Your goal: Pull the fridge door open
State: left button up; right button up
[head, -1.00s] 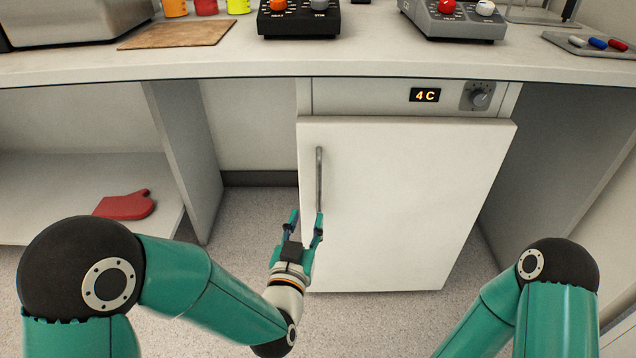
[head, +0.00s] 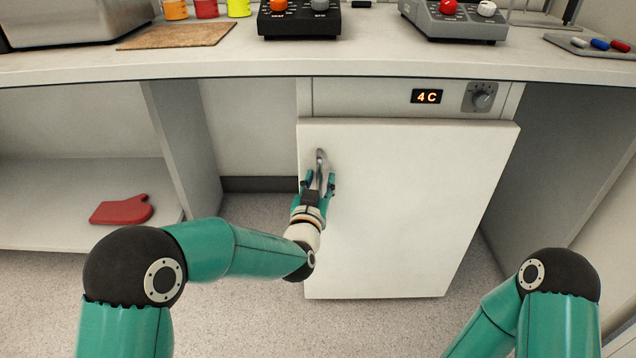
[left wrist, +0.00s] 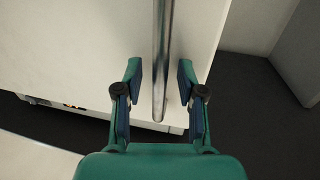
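The white fridge door (head: 410,210) fills the middle of the head view and looks shut. Its upright metal handle (head: 320,158) is near the door's left edge; my left gripper hides its lower part. My left gripper (head: 319,180) is at that handle. In the left wrist view the handle (left wrist: 160,60) runs down between the two fingers of my left gripper (left wrist: 159,80). The fingers are open, with a gap on each side of the bar. My right gripper is out of view; only its arm shows at the lower right.
The counter (head: 270,75) overhangs the fridge. A 4 C display (head: 427,97) and a knob (head: 482,97) sit above the door. A side panel (head: 185,150) stands left of the fridge, with a red mitt (head: 122,210) on the low shelf beyond. The floor before the door is clear.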

pick_arm(q)
grip_shut()
jog(key=shift+a, duration=0.1)
jog(key=shift+s, duration=0.1)
